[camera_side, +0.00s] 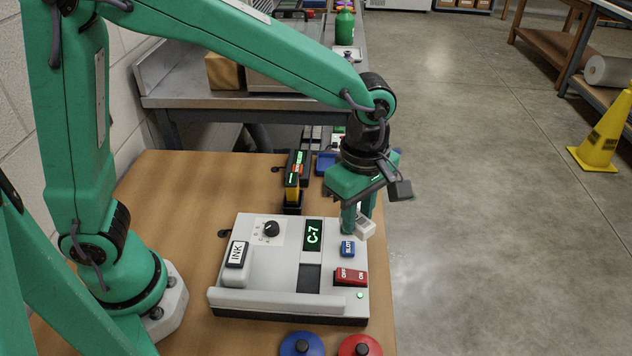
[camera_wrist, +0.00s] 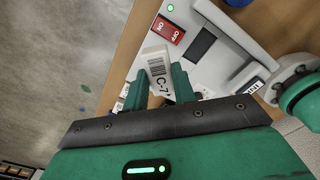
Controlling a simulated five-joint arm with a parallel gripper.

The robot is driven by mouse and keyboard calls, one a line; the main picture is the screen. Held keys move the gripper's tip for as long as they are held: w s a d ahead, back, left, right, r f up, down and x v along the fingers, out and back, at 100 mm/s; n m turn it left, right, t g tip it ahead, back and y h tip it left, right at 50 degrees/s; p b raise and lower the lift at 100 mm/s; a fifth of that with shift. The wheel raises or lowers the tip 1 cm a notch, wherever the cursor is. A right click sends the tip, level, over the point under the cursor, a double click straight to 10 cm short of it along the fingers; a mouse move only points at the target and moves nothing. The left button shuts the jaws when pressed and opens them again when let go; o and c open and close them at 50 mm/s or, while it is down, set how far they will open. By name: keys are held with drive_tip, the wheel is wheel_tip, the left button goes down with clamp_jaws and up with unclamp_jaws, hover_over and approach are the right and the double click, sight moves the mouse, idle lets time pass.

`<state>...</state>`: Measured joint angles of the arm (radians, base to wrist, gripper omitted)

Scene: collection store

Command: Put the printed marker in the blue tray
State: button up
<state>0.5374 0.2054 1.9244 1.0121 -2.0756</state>
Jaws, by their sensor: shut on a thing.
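The printed marker is a small white block with a barcode and "C-7" on its face, seen in the wrist view (camera_wrist: 158,67). My gripper (camera_wrist: 160,84) is shut on it, one green finger on each side. In the side view my gripper (camera_side: 358,218) hangs over the right edge of the printer, and the marker (camera_side: 365,229) shows pale at its fingertips. A blue object (camera_side: 325,161), likely the blue tray, lies behind my gripper near the table's far edge. It is partly hidden and its inside cannot be seen.
The grey printer (camera_side: 260,300) has a knob, an ink block, a green "C-7" display (camera_side: 313,236) and a red switch (camera_side: 351,277). Blue (camera_side: 302,345) and red (camera_side: 360,346) domes sit in front.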

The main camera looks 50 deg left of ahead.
drive_tip(key=w+a+f+n, duration=0.3)
drive_tip(key=w+a+n, duration=0.6)
drive_tip(key=w+a, duration=0.8)
drive_tip(key=w+a+f, duration=0.2)
drive_tip(key=a, duration=0.1)
drive_tip(key=w+a+f, duration=0.1)
drive_tip(key=a+f, duration=0.2)
drive_tip(key=w+a+f, duration=0.2)
drive_tip(key=a, duration=0.1)
drive_tip(key=shift+w+a+f, duration=0.15)
drive_tip(key=shift+w+a, duration=0.05)
drive_tip(key=shift+w, duration=0.1)
drive_tip(key=shift+f, duration=2.05)
drive_tip(key=shift+f, duration=0.1)
drive_tip(key=o, duration=0.7)
drive_tip(key=shift+o, duration=0.2)
wheel_tip(320, 180, up, 12)
